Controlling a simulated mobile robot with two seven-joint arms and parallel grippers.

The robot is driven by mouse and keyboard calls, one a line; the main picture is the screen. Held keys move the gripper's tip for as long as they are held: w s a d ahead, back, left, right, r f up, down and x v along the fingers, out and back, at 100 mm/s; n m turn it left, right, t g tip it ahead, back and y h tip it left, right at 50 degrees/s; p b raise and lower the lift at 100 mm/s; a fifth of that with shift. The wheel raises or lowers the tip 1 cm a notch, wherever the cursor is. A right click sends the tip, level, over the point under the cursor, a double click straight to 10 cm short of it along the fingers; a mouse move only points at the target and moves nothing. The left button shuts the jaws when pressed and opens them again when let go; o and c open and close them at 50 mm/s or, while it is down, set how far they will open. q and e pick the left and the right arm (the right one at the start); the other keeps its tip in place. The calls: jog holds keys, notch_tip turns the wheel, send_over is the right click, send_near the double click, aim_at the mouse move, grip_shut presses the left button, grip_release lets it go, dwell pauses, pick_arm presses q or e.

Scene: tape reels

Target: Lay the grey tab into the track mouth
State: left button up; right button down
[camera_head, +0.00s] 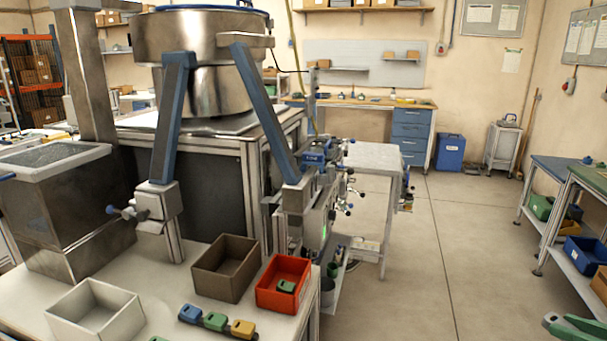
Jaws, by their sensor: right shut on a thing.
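My right gripper (574,328) shows only in part at the bottom right corner, with green fingers cut off by the picture edge. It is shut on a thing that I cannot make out. It is far to the right of the steel bowl machine and the workbench, over the open floor side. I cannot pick out the grey tab or the track mouth with certainty. The steel bowl (200,88) stands on a dark framed cabinet (205,170).
The workbench (200,318) carries a white bin (75,312), a brown bin (225,268), a red bin (283,284) with a green piece in it, and a row of coloured clips (215,321). Side tables (575,172) stand at the right. The middle floor (430,260) is clear.

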jog(key=s+a+f+n+g+y, duration=0.1)
jog(key=a+f+n+g+y, duration=0.1)
jog(key=a, duration=0.8)
jog(key=s+a+f+n+g+y+p, duration=0.1)
jog(key=a+f+n+g+y, duration=0.2)
jog(key=a, duration=0.7)
jog(key=shift+s+a+f+n+y, duration=0.15)
jog(key=shift+a+f+n+y, duration=0.3)
jog(key=shift+n, duration=0.35)
jog(key=shift+w+d+r, duration=0.2)
jog(key=shift+w+r, duration=0.05)
jog(key=shift+s+a+f, duration=0.1)
jog(key=shift+s+f, duration=0.05)
jog(key=shift+f, duration=0.05)
jog(key=shift+f, duration=0.1)
jog(key=shift+a, duration=0.1)
